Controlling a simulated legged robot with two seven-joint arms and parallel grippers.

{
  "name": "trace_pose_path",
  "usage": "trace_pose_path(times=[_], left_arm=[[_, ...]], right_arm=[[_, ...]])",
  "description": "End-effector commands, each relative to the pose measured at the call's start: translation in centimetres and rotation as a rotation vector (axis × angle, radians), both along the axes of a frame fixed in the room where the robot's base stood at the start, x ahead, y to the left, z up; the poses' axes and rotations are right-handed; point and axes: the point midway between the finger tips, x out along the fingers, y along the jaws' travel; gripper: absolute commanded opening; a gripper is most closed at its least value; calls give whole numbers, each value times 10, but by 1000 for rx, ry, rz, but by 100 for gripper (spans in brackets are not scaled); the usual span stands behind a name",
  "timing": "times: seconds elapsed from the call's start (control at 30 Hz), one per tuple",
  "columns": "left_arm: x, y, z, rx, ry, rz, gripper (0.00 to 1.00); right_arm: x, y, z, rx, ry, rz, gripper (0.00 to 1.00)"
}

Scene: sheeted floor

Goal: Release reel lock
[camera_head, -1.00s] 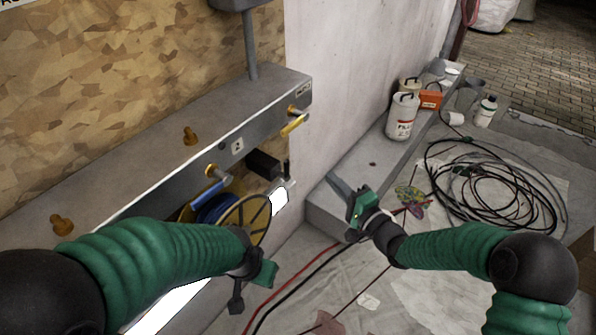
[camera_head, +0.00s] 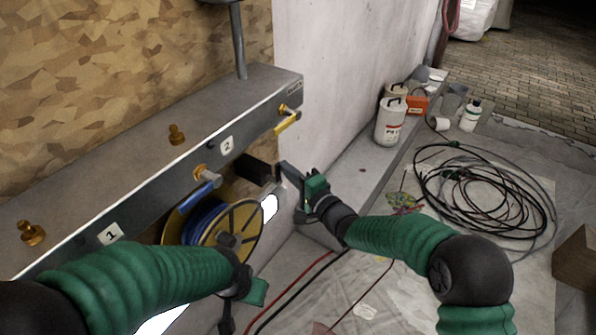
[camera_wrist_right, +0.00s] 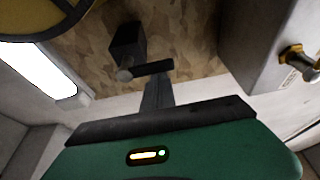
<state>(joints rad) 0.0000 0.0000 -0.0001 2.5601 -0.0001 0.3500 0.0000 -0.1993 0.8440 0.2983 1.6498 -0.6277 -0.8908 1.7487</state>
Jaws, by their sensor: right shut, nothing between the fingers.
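The yellow-rimmed reel (camera_head: 240,232) with blue line hangs below the grey beam. Beside it a black block (camera_head: 254,168), likely the reel lock, sticks out, with a short dark lever (camera_head: 278,173) at its end. In the right wrist view the block (camera_wrist_right: 126,42) has a metal stub, and a dark bar (camera_wrist_right: 152,68) runs from it across my fingertips. My right gripper (camera_head: 286,168) is shut and empty, its tips at or very close to the lever; contact is unclear. My left gripper (camera_head: 232,305) hangs low in front of the reel, its fingers partly hidden.
A white wall (camera_head: 340,70) stands behind my right gripper. Bottles (camera_head: 390,122) and an orange box (camera_head: 417,104) stand on the ledge. Coiled black cable (camera_head: 485,195) lies on the sheeted floor.

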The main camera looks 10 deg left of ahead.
Motion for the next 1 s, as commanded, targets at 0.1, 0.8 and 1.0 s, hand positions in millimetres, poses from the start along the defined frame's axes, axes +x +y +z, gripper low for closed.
trace_pose_path(times=[0.1, 0.8, 1.0], left_arm=[[0, 0, -1, 0, 0, 0, 36], [0, 0, -4, 0, 0, 0, 36], [0, 0, -7, 0, 0, 0, 36]], right_arm=[[-2, 0, 0, -1, 1, -2, 0], [-6, 1, 1, -27, -76, -1, 0], [-8, 2, 1, -40, -113, 0, 0]])
